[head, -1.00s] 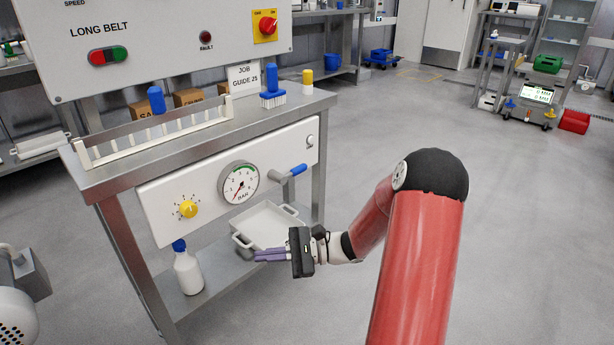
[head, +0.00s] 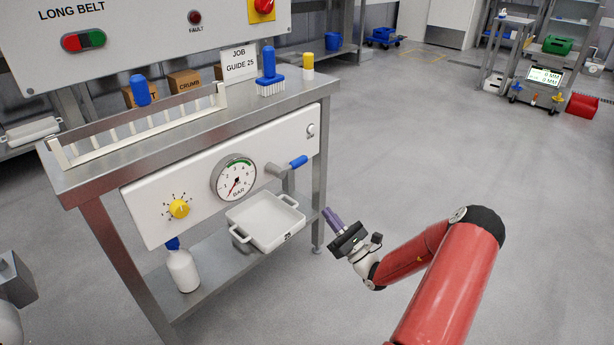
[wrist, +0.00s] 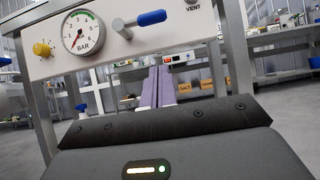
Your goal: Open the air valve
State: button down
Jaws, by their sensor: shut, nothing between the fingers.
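The air valve is a grey stem with a blue lever handle (head: 298,162) on the white front panel (head: 150,220) of the steel bench, right of the pressure gauge (head: 234,178). The gauge's red needle points to the lower left, near the low end of its scale. In the wrist view the blue handle (wrist: 151,18) points right and slightly up from its stem. My gripper (head: 329,212), with purple fingers, is shut and empty. It is below and right of the handle, apart from it. In the wrist view the fingertips (wrist: 159,70) are below the handle.
A yellow knob (head: 179,209) sits left of the gauge, and a small vent button (head: 311,130) sits up and right of the valve. A white tray (head: 240,208) and a spray bottle (head: 183,270) are on the lower shelf.

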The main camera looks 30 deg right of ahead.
jog(key=s+r+p+x, duration=0.1)
jog(key=r+x, duration=0.1)
jog(key=x, duration=1.1)
jog(key=shift+s+d+p, duration=0.2)
jog(key=shift+s+p, duration=0.1)
jog(key=shift+p, duration=0.05)
